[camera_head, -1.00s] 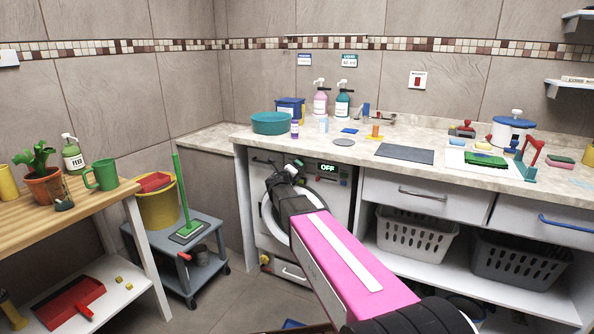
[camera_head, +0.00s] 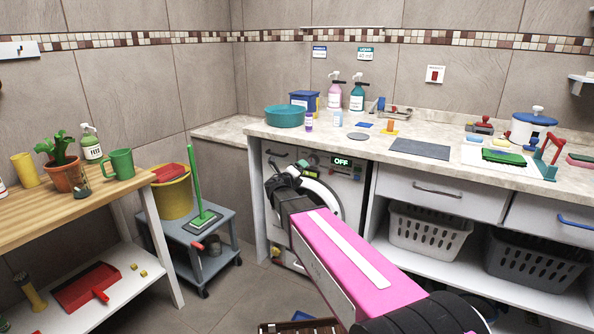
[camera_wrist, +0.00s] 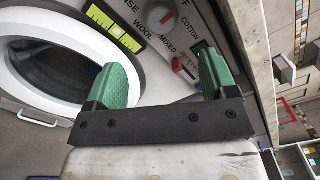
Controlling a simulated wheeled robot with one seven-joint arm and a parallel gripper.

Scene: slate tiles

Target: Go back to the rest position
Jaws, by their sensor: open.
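My gripper (camera_head: 285,178) is in front of the washing machine (camera_head: 350,190), near its round door, at the end of my pink arm. In the wrist view my gripper (camera_wrist: 160,82) shows two green fingers spread apart with nothing between them. Beyond the fingers are the machine's control panel (camera_wrist: 150,30), with printed words and a dial, and part of the door ring (camera_wrist: 95,45). A small display on the machine reads OFF in the head view. I cannot tell how far the fingertips are from the machine.
The counter (camera_head: 345,148) above the machine holds a teal basin (camera_head: 285,117), bottles and a dark mat (camera_head: 419,149). A grey step trolley (camera_head: 205,234) with a yellow bucket (camera_head: 173,197) stands left. A wooden table (camera_head: 90,207) is further left. Baskets (camera_head: 430,232) sit under the counter at right.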

